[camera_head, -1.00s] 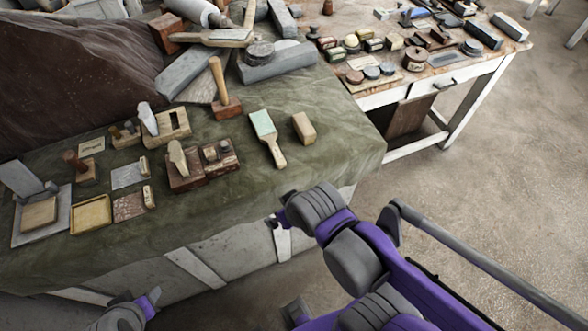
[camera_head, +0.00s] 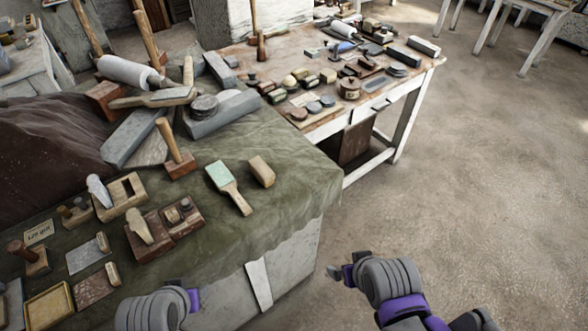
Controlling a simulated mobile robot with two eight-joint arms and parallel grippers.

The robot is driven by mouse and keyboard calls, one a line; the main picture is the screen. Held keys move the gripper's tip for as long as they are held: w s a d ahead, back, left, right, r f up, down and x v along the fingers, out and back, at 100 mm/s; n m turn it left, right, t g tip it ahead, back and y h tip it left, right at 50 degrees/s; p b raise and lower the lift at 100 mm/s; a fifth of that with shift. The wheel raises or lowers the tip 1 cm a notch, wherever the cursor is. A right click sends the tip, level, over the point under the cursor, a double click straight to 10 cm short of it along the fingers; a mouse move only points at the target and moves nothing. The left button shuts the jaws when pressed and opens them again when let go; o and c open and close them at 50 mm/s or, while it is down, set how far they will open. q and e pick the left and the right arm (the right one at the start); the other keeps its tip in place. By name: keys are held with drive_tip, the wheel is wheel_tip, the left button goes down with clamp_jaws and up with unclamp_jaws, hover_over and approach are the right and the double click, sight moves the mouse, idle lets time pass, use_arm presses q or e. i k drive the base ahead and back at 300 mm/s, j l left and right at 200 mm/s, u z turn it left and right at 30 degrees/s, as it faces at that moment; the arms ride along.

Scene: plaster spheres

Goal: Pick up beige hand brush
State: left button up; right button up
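A brush-like tool with a beige handle and a pale green flat head (camera_head: 219,175) lies on the green-draped table, handle toward the table's front right. A plain beige block (camera_head: 261,171) lies just right of it; I cannot tell whether this is the hand brush. My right gripper (camera_head: 341,273) is off the table's front right side, over the floor, well apart from both. My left gripper (camera_head: 193,298) is low at the table's front edge, left of the right one. The fingers of both are too small or hidden to read. Neither touches the brush-like tool or the block.
A wooden-handled mallet (camera_head: 178,158), wooden blocks (camera_head: 182,216) and a wooden frame (camera_head: 120,196) crowd the cloth to the left. A grey stone block (camera_head: 222,114) lies behind. A white-legged table (camera_head: 400,112) with many small tools stands at the back. Floor at right is clear.

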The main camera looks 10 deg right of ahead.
sight(260, 169)
drive_tip(key=u, duration=1.25)
drive_tip(key=z, duration=1.25)
drive_tip(key=i+l+u, duration=0.15)
drive_tip(key=u, duration=0.3)
drive_tip(key=i+l+u, duration=0.1)
drive_tip(key=l+u, duration=0.3)
